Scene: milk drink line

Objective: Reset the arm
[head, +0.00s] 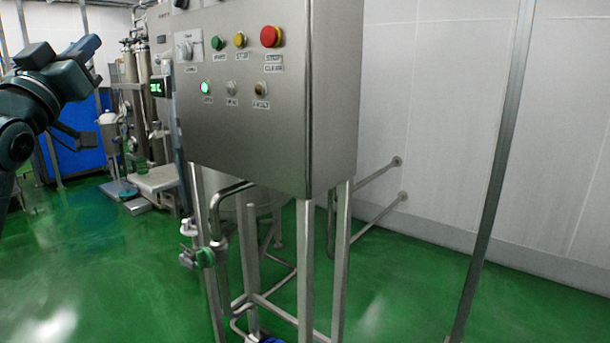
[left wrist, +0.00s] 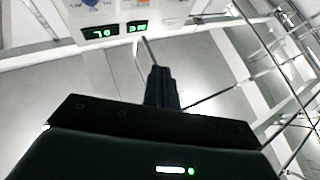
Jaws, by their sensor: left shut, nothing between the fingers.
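My left arm (head: 45,92) is raised at the left edge of the head view, left of the steel control cabinet and apart from it. In the left wrist view my left gripper (left wrist: 160,75) has its two dark fingers together, with nothing between them. The fingers point toward a panel with lit green number displays (left wrist: 115,30) and do not touch it. My right gripper is in neither view.
A steel control cabinet (head: 250,130) on legs stands close in front, with a red button (head: 270,37) and a lit green lamp (head: 206,87). A pipe with a green valve (head: 205,257) is below. A slanted pole (head: 495,170) stands right. Green floor (head: 400,290) lies between.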

